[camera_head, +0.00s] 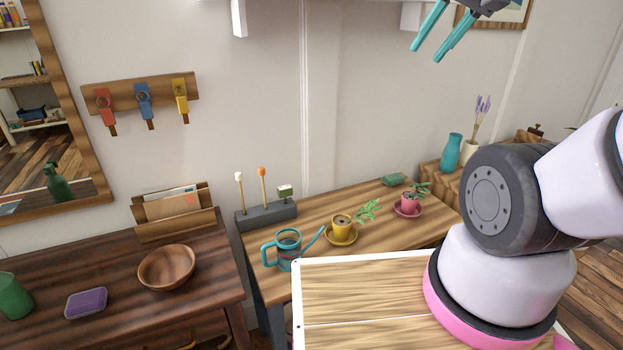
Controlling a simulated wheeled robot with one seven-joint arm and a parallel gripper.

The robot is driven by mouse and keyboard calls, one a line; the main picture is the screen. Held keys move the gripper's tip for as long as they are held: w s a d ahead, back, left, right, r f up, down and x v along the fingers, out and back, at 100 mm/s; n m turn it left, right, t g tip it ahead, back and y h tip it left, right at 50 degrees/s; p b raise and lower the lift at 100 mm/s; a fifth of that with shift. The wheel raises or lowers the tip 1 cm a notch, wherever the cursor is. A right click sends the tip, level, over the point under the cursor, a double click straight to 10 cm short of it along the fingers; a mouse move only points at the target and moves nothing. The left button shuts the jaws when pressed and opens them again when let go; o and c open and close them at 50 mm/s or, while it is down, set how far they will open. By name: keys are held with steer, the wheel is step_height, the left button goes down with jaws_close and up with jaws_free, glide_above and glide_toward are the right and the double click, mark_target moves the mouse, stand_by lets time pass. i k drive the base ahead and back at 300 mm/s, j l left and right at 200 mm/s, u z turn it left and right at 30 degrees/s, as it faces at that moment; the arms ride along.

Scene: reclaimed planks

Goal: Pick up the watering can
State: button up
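The watering can (287,254) is teal with a reddish band, a handle on its left and a long spout pointing up to the right. It stands upright near the left front of the light wooden table (300,220). My gripper (436,42) is at the top of the view, high above and to the right of the can. Its two teal fingers are apart with nothing between them. Nothing touches the can.
A yellow pot (342,222) with a plant stands just right of the spout. A grey tool stand (265,215) is behind the can. A pink pot (408,202) stands further right. A dark desk (120,275) with a wooden bowl (166,268) is at left.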

mark_target(287, 241)
steer(key=k+j+u, duration=0.3)
steer(key=k+j, duration=0.2)
steer(key=j, duration=0.2)
steer(key=k+j+u, duration=0.3)
steer(key=k+j, duration=0.15)
steer(key=j, duration=0.35)
